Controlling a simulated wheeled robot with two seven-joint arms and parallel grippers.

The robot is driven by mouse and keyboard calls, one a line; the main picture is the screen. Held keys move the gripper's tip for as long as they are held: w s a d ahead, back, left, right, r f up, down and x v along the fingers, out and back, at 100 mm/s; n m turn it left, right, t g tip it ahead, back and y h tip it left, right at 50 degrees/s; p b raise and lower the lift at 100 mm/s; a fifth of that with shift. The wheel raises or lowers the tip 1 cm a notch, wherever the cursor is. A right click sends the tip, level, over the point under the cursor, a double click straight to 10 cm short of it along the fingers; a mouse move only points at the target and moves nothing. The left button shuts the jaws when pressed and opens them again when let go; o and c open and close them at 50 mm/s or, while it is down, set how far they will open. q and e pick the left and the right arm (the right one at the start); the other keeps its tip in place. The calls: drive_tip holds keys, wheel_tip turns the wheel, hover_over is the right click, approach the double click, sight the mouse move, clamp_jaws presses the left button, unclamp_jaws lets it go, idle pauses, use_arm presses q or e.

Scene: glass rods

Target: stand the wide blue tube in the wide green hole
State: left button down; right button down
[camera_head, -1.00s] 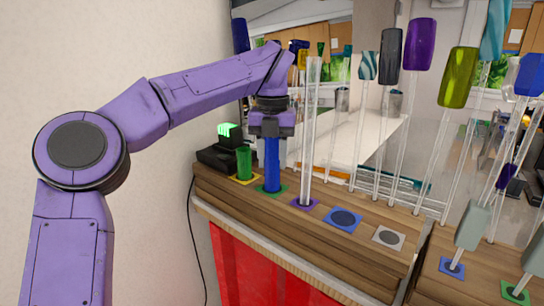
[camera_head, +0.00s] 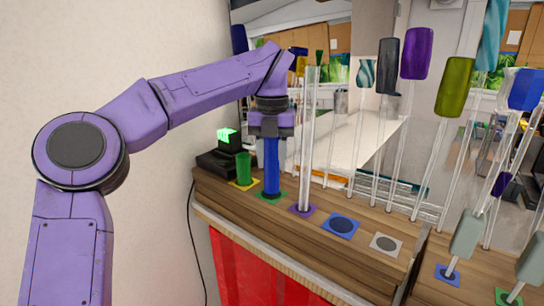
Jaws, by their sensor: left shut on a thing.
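My left gripper (camera_head: 271,132) points down and is shut on the top of the wide blue tube (camera_head: 271,168). The tube is upright, and its lower end is at the green-marked hole (camera_head: 283,197) on the wooden shelf. The green square shows around the tube's foot; the hole itself is hidden by the tube, so I cannot tell how deep the tube sits. My right gripper is not in view.
A short green tube (camera_head: 243,168) stands in the yellow-marked hole to the left. A tall clear rod (camera_head: 308,140) stands in the purple-marked hole (camera_head: 301,209) to the right. The blue-marked (camera_head: 340,225) and grey-marked (camera_head: 386,244) holes are empty. Several tall rods with coloured ends stand behind.

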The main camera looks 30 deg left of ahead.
use_arm(q)
drive_tip(key=shift+s, duration=0.15)
idle(0.3)
drive_tip(key=shift+r+p, duration=0.8)
drive_tip(key=shift+p, duration=0.05)
idle(0.3)
drive_tip(key=c, duration=1)
unclamp_jaws()
